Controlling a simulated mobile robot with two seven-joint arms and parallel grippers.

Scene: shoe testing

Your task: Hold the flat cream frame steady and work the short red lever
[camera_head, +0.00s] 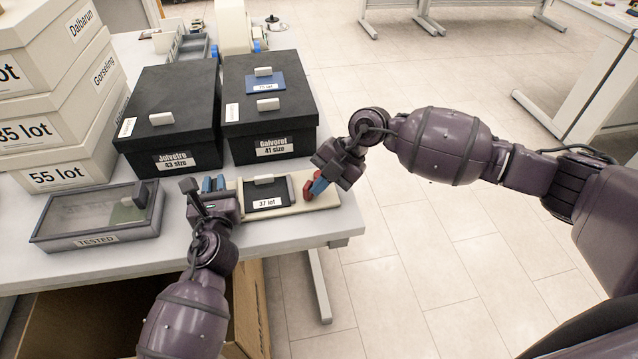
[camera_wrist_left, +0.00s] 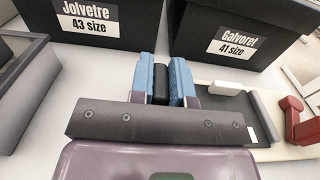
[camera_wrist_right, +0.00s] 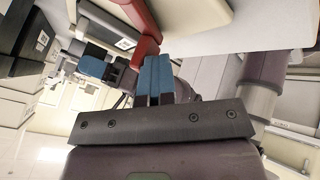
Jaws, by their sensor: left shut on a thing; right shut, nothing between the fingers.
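The flat cream frame (camera_head: 325,196) lies near the table's front right edge, with a dark panel labelled "37 lot" (camera_head: 267,203) set in it. The short red lever (camera_head: 308,186) stands at its right end; it also shows in the left wrist view (camera_wrist_left: 291,112) and the right wrist view (camera_wrist_right: 138,18). My left gripper (camera_head: 213,184) is at the frame's left end, its blue fingers (camera_wrist_left: 161,82) shut on a small black grip (camera_wrist_left: 160,88). The grip's join to the frame is hidden. My right gripper (camera_head: 318,186) is shut and empty, fingertips (camera_wrist_right: 157,62) right beside the lever; contact is unclear.
Two black shoe boxes, "Jolvetre" (camera_head: 168,110) and "Galvoret" (camera_head: 268,105), stand behind the frame. A grey "TESTED" tray (camera_head: 97,241) is at left, below stacked cream boxes (camera_head: 50,135). An open cardboard box (camera_head: 130,315) is below the table. Open floor lies right.

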